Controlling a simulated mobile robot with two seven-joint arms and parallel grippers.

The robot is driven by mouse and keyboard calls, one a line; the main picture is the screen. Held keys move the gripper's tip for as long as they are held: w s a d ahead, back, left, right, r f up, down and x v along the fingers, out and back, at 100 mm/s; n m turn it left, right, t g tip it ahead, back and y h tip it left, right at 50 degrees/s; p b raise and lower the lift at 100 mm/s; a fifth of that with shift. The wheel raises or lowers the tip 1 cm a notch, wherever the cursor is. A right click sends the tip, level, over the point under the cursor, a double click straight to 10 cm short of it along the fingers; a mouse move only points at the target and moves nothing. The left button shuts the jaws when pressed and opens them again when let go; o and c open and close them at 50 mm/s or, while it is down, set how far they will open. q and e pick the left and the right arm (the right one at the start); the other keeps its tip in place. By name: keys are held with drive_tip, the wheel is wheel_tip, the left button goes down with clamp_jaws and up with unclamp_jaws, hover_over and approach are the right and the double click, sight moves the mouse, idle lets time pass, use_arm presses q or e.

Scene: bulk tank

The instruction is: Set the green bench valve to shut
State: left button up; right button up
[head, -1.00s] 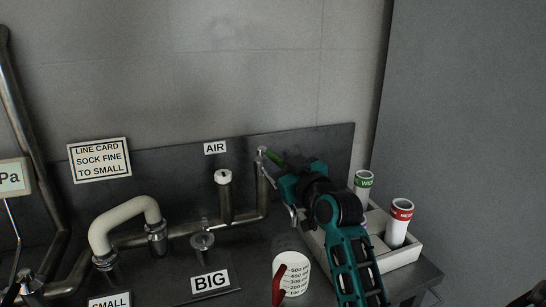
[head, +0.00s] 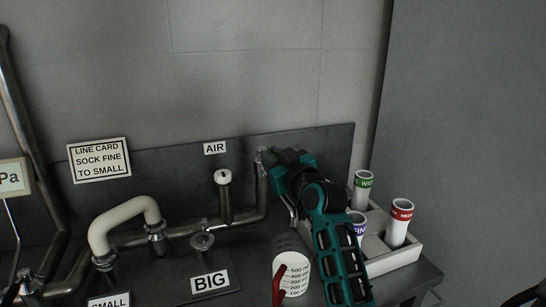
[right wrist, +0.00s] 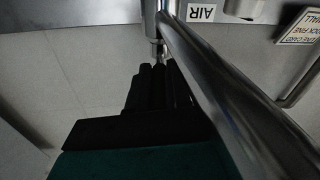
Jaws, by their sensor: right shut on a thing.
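The green bench valve (head: 262,155) sits at the top of the upright pipe at the right end of the bench pipework. Its metal body shows, but its green lever is hidden behind my right gripper (head: 280,156). That gripper is shut on the lever, right beside the pipe top. In the right wrist view, the dark fingers (right wrist: 158,78) are close together next to the metal pipe (right wrist: 225,85), and the lever cannot be made out. The lever's angle cannot be told. My left gripper is not in view.
A white tray (head: 385,267) with several labelled tubes stands right of my arm. A white measuring jug (head: 293,277) with a red handle stands close to its left. A capped pipe (head: 223,178) rises left of the valve, below the AIR sign (head: 215,148).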

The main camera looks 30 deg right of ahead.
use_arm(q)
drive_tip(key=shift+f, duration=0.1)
use_arm(e)
clamp_jaws()
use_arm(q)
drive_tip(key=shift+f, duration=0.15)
use_arm(e)
drive_tip(key=shift+y, duration=0.3)
use_arm(q)
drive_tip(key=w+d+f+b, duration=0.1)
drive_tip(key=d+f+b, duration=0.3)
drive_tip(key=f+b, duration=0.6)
drive_tip(key=b, duration=0.5)
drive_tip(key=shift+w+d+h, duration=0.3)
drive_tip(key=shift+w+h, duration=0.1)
use_arm(e)
drive_tip(key=d+n+g+y, duration=0.1)
drive_tip(key=n+y, duration=0.2)
drive_tip(key=y, duration=0.1)
drive_tip(key=w+d+n+g+y, duration=0.1)
drive_tip(key=d+n+y, duration=0.1)
drive_tip(key=n+y, duration=0.1)
drive_tip(key=d+n+g+y, duration=0.1)
drive_tip(key=n+g+y, duration=0.1)
drive_tip(key=y, duration=0.3)
drive_tip(key=shift+w+d+n+y, duration=0.15)
drive_tip(key=shift+n+y, duration=0.15)
drive_tip(key=shift+n, duration=0.1)
